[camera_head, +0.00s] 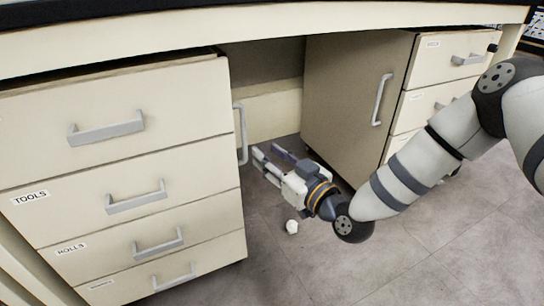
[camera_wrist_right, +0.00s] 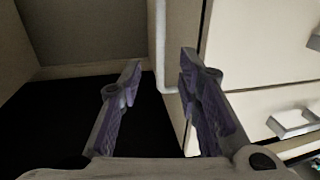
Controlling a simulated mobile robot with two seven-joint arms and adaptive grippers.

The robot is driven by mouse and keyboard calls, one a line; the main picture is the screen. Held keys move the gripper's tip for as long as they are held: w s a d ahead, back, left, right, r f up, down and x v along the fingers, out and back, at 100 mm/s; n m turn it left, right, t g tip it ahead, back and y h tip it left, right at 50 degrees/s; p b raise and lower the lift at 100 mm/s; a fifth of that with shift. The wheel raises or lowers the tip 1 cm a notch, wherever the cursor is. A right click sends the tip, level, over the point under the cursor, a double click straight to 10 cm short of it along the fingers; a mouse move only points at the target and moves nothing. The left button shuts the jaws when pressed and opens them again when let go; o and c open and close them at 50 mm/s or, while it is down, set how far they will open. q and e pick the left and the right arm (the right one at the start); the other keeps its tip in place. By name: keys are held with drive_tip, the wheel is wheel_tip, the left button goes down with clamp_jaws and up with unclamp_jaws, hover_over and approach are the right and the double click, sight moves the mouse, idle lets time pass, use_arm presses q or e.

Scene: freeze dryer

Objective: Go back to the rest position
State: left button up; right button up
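My right gripper (camera_head: 268,158) is open and empty in the head view, in front of the gap between the two drawer cabinets and close to the right edge of the left cabinet. My left gripper is not in view.
The left drawer cabinet (camera_head: 130,165) and the right cabinet (camera_head: 345,95) stand under a bench top (camera_head: 260,22). The floor in front is mostly free.

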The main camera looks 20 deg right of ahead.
drive_tip(key=shift+s+d, duration=0.1)
drive_tip(key=shift+s, duration=0.25)
